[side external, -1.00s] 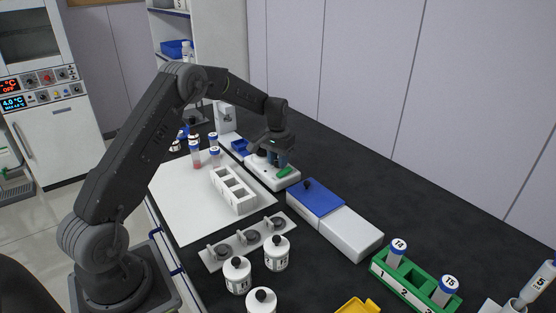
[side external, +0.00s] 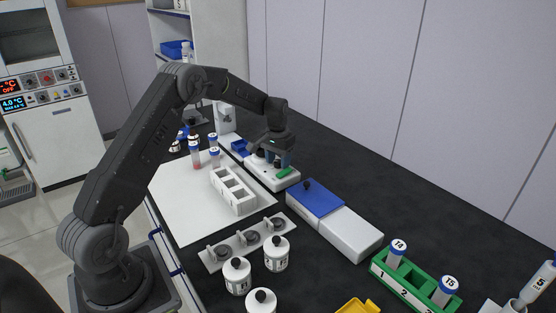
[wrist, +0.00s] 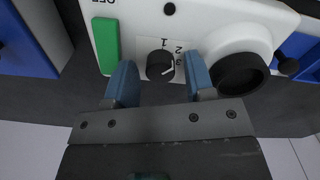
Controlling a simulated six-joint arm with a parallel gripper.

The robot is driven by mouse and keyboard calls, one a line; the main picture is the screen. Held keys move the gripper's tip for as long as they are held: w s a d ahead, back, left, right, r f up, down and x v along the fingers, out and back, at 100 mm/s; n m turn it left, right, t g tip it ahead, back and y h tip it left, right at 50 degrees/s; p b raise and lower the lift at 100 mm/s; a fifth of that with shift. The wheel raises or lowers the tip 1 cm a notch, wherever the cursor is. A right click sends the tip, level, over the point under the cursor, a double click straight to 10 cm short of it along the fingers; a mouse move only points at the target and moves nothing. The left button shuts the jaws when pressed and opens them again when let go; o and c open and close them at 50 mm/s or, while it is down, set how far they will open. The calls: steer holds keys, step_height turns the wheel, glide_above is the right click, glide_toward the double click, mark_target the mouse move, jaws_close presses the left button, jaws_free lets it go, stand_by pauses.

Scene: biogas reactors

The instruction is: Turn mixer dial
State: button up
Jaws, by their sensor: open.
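The mixer (side external: 285,180) is a white unit on the black bench, with a green switch (wrist: 106,44) and a round black-topped cup (wrist: 238,74). Its small black dial (wrist: 160,66) shows in the wrist view, with printed 1, 2 and 3 around its upper right side. A pale mark on the dial faces the right, near the 3. My gripper (wrist: 160,72) is open, with one blue finger on each side of the dial. I see gaps between the dial and the fingers. In the side view my gripper (side external: 277,158) hangs over the mixer and hides part of it.
A blue-lidded white box (side external: 320,200) stands in front of the mixer. A white rack (side external: 233,190) and capped tubes (side external: 195,155) stand to the left on a white mat (side external: 185,205). A small blue container (side external: 240,147) is beside the mixer.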

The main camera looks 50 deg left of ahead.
mark_target(277, 161)
steer(key=shift+r, duration=4)
steer(key=s+d+r+m+t, duration=0.2)
steer(key=s+d+r+t, duration=0.1)
steer(key=s+d+r, duration=1)
steer(key=s+d+t, duration=0.1)
steer(key=s+d, duration=0.4)
steer(key=s, duration=0.4)
steer(key=s+d+m+t, duration=0.1)
steer(key=s+d, duration=0.4)
steer(key=s, duration=0.4)
steer(key=shift+s+f+m+t, duration=0.15)
steer(key=shift+f+m+t, duration=0.15)
steer(key=shift+f, duration=0.15)
